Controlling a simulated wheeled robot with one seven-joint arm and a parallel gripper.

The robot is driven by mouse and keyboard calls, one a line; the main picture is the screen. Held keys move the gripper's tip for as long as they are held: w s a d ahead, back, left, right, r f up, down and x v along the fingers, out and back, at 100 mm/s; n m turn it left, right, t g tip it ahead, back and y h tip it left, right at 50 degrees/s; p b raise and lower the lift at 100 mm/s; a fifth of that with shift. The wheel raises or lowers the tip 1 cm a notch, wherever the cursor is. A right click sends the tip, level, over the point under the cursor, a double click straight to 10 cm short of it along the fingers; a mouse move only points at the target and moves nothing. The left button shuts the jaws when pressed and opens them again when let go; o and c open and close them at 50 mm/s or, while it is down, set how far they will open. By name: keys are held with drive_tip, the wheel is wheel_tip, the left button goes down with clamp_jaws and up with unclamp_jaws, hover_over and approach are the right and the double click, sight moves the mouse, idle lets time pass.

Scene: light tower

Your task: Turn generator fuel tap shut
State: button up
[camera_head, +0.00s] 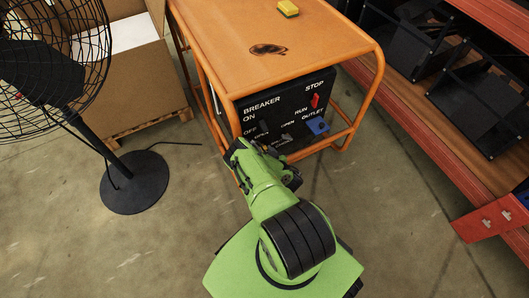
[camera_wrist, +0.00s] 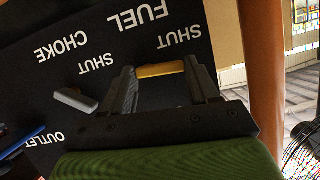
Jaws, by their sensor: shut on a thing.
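The generator's black control panel (camera_head: 270,100) faces my arm under an orange top. In the wrist view the panel lettering is upside down. The fuel tap (camera_wrist: 160,70) has a yellow-orange handle, below the words FUEL and SHUT in the picture. It lies nearly level across the picture, between the fingers of my gripper (camera_wrist: 165,77). My gripper is shut on it, one finger at each end of the visible handle. In the head view my arm hides the tap and my fingertips.
A grey choke lever (camera_wrist: 75,100) sits close beside my left finger in the wrist view. A blue outlet (camera_head: 317,126) and a red switch (camera_head: 314,101) are on the panel. An orange frame (camera_head: 370,95) surrounds the generator. A black fan (camera_head: 133,180) stands at left, shelving (camera_head: 470,130) at right.

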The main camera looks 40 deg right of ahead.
drive_tip(key=shift+a+f+n+h, duration=0.1)
drive_tip(key=shift+n+h, duration=0.3)
drive_tip(key=shift+n, duration=0.1)
drive_tip(key=o, duration=1.1)
drive_tip(key=shift+c, duration=0.2)
